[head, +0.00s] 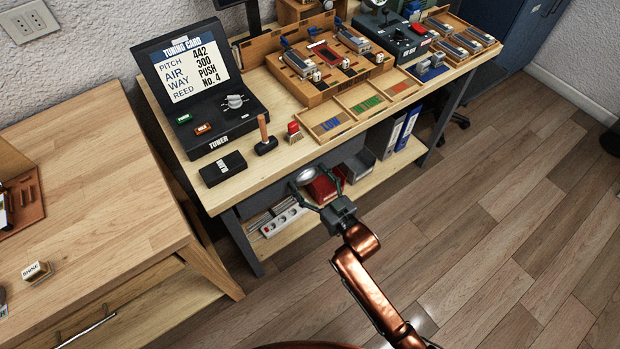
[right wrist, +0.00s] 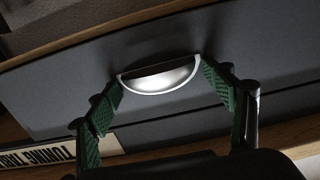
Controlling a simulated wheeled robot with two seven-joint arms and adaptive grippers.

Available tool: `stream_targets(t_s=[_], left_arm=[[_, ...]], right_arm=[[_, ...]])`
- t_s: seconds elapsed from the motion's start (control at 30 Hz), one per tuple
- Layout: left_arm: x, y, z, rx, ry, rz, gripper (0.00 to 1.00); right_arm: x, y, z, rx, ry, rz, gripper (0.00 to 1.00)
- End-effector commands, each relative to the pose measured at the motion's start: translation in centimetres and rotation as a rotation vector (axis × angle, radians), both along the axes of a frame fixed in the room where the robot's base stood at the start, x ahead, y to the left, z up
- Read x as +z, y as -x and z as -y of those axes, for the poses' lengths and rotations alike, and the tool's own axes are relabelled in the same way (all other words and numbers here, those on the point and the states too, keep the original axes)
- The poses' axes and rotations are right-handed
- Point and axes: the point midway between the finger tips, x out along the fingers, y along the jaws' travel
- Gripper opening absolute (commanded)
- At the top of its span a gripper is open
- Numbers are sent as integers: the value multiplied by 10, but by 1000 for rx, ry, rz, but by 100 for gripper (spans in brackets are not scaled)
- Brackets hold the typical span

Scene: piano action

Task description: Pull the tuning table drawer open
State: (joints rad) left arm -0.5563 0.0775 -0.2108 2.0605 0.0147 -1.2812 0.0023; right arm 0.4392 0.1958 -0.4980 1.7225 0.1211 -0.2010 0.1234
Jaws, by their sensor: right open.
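The tuning table (head: 215,196) has a light wood top and a dark grey drawer front (head: 345,153) under its front edge. The drawer looks closed. A silver half-round cup handle (head: 306,175) sits on that front; it also shows in the right wrist view (right wrist: 160,76). My right gripper (head: 318,182) is open in front of the handle. In the right wrist view its green-padded fingers (right wrist: 160,88) stand on either side of the handle, close to its ends; I cannot tell whether they touch it. My left gripper is not in view.
A lower shelf (head: 290,228) holds a power strip, a red item and binders (head: 407,128). A wooden desk (head: 100,210) is at left.

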Motion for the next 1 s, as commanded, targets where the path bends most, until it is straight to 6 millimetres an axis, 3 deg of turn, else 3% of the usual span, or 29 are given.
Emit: stream_targets(t_s=[0.13, 0.87, 1.0], left_arm=[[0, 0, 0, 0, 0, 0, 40], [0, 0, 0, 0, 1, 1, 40], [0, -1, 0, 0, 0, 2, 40]], right_arm=[[0, 0, 0, 0, 0, 0, 74], [0, 0, 0, 0, 0, 0, 24], [1, 0, 0, 0, 0, 0, 23]])
